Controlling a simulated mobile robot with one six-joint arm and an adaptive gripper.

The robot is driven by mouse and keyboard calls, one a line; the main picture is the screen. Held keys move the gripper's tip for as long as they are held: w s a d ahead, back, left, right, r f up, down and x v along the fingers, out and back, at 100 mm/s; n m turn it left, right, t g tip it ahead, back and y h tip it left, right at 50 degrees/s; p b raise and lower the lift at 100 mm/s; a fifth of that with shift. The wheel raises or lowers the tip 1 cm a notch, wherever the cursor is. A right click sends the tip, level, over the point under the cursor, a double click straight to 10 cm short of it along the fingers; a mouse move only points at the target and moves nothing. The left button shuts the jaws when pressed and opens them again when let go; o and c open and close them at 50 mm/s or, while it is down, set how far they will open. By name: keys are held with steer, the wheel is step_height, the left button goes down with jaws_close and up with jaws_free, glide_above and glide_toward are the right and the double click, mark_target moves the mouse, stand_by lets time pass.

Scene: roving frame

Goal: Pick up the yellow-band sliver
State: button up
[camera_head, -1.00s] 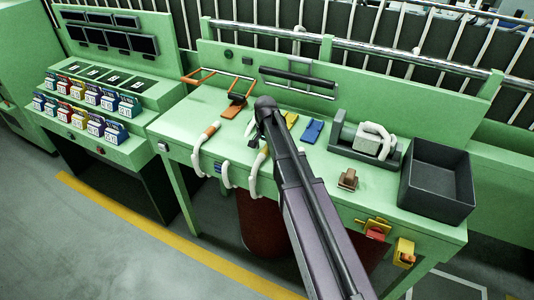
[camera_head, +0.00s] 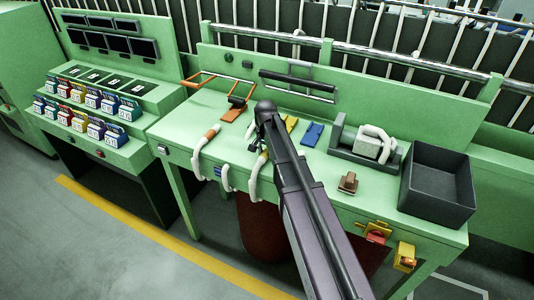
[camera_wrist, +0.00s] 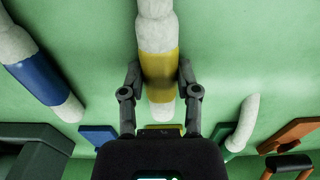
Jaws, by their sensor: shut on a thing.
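The yellow-band sliver (camera_wrist: 158,65) is a thick white roll with a yellow band, lying lengthwise in the middle of the wrist view. My gripper (camera_wrist: 157,75) has one finger on each side of the yellow band and is shut on it. The sliver's white end (camera_wrist: 162,110) points down toward my palm, and its other end runs out of the top of the picture. In the head view my dark arm covers most of the grip, so the hold shows best from the wrist.
A blue-band sliver (camera_wrist: 38,80) lies left of the held one, and a green-band sliver (camera_wrist: 243,125) lies right. In the head view, an orange-band sliver (camera_head: 199,155) hangs over the bench edge. A dark open bin (camera_head: 437,183) stands at the bench's right end.

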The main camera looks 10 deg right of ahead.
mark_target(266, 152)
steer(key=shift+r, duration=0.1)
stand_by(0.3)
step_height(266, 152, up, 3)
steer(key=p, duration=0.3)
steer(key=shift+r, duration=0.15)
steer(key=s+r+p, duration=0.1)
steer(key=s+p, duration=0.1)
steer(key=s, duration=1.4)
steer(key=shift+d+r, duration=0.25)
steer(key=shift+d, duration=0.05)
steer(key=shift+f, duration=0.15)
